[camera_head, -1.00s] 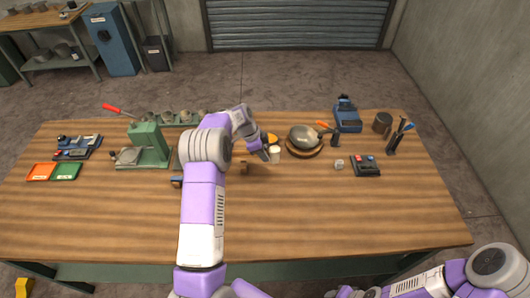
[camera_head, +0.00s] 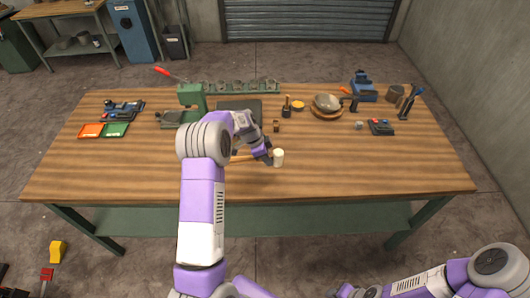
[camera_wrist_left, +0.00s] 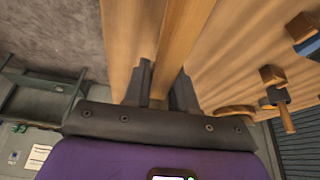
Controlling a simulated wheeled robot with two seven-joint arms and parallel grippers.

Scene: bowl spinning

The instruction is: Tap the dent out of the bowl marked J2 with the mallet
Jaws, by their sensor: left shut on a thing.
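My left gripper (camera_head: 268,154) is shut on the mallet, above the middle of the workbench. The mallet's pale head (camera_head: 278,157) shows just right of the fingers, and its wooden handle (camera_head: 243,159) sticks out to the left. In the left wrist view the handle (camera_wrist_left: 180,45) runs between the fingers (camera_wrist_left: 163,88). A grey metal bowl (camera_head: 326,101) sits on a round wooden ring (camera_head: 325,113) at the back right, apart from the mallet. I cannot read a J2 mark or make out a dent. My right arm shows at bottom right; its gripper is out of view.
A green rack (camera_head: 240,88) with several cups stands at the back, beside a green press (camera_head: 191,98) with a red lever. Orange (camera_head: 91,131) and green (camera_head: 115,130) trays lie left. A tool holder (camera_head: 408,104) stands right. The bench front (camera_head: 350,170) is clear.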

